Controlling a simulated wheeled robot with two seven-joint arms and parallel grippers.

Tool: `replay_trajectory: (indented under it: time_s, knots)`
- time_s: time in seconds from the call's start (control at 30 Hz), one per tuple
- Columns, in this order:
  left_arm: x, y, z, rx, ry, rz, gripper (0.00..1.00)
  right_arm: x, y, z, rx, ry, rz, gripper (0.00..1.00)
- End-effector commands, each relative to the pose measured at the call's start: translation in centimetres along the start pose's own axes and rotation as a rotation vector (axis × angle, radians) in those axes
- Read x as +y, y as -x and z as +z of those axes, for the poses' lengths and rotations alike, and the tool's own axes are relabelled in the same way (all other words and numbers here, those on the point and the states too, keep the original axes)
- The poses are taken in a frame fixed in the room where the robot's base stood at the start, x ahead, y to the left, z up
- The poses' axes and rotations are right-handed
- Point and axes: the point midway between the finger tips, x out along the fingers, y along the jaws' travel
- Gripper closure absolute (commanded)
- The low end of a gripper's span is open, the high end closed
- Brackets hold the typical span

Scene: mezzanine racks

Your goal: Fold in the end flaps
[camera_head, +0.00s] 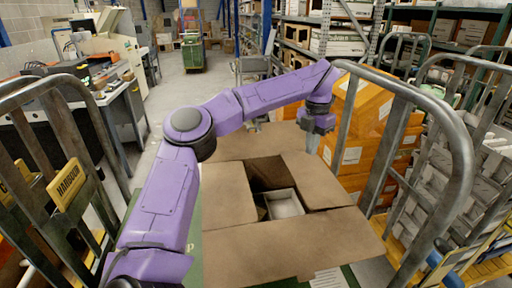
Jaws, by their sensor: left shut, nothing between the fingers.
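An open brown cardboard box (290,247) stands in front of me, its flaps spread outward. The left flap (228,195), right flap (318,180), far flap (245,143) and wide near flap all lie open around the dark opening. A white-rimmed item (286,204) shows inside. My left arm reaches in from the lower left and arches over the far side of the box. My left gripper (312,146) points down by the far right corner, near the right flap's far edge; its fingers are shut and empty. I cannot tell whether it touches the cardboard. My right gripper is out of view.
Metal cage rails stand close at left (105,150) and right (455,150). Orange boxes (365,110) are stacked just right of the open box. A cluttered workbench (115,105) is at left. The aisle (175,90) behind is clear up to a green cart (194,53).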

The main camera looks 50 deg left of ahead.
Motion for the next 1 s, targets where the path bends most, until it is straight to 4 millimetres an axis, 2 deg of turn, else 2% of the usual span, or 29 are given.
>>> replay_trajectory:
  time_s: [1.0]
  knots:
    - [0.0, -3.3, 0.0, 0.001, 0.0, -0.001, 1.0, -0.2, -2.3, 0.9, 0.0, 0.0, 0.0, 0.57]
